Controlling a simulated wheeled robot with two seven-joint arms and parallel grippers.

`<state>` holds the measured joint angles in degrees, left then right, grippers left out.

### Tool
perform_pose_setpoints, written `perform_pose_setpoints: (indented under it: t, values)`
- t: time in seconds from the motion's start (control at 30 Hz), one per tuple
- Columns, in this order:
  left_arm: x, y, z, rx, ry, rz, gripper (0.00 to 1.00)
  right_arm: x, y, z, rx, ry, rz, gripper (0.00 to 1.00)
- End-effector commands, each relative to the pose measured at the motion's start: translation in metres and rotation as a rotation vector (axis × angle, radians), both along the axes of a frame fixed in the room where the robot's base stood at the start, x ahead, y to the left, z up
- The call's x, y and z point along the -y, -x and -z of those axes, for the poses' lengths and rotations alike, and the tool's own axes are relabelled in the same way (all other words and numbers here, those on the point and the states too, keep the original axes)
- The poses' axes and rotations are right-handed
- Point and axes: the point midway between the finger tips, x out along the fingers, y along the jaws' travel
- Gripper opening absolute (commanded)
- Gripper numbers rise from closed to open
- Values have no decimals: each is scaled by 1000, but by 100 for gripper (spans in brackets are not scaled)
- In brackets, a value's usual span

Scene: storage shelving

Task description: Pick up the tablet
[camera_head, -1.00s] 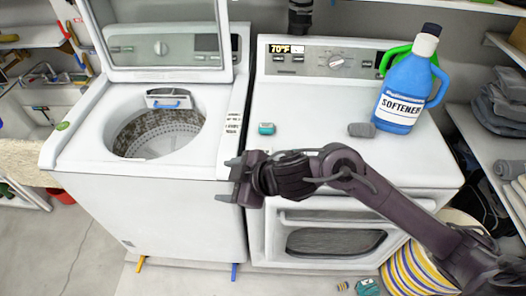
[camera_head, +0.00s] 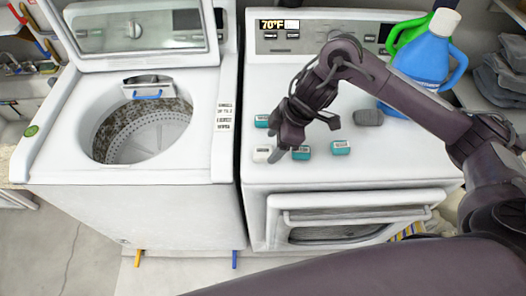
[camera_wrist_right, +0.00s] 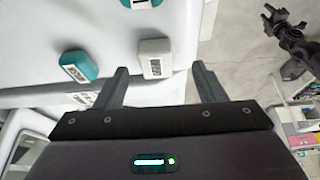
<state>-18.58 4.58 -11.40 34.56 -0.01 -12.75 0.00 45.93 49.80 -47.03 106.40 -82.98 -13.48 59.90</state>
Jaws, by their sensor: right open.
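In the wrist view, the right gripper (camera_wrist_right: 160,72) is open and empty. The white tablet (camera_wrist_right: 155,58) is just ahead, between the finger lines, with a teal tablet (camera_wrist_right: 78,66) to its left. A dark part (camera_wrist_right: 292,38), likely my left arm's end, shows small at upper right.
The washer (camera_head: 70,160) stands open on the left. A blue bottle (camera_head: 425,60) and a green one (camera_head: 405,35) stand at the dryer's back right. The dryer's control panel (camera_head: 300,30) rises behind. My arm covers part of the dryer top.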

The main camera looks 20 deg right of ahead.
Motion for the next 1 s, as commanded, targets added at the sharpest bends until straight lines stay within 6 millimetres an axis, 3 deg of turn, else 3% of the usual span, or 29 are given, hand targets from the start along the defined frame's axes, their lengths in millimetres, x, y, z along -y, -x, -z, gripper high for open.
perform_pose_setpoints:
  t: [0.13, 0.33, 0.5, 0.7, 0.87, 1.0]
  values:
    - [1, -5, -11, 8, 1, 1, 36, -8, -2, 20, -4, 0, -1, 64]
    - [4, -45, -16, 67, 7, 1, 36, -12, -4, 31, 2, 1, -1, 64]
    - [3, -45, -15, 66, 6, 1, 36, -12, -5, 31, 2, 1, -1, 62]
    - [3, -26, -13, 39, 4, 2, 36, -12, -4, 31, 2, 1, -1, 36]
    - [2, -22, -13, 32, 4, 2, 36, -12, -5, 31, 2, 1, 0, 16]
    - [2, -23, -13, 33, 4, 2, 36, -12, -5, 31, 2, 1, 0, 16]
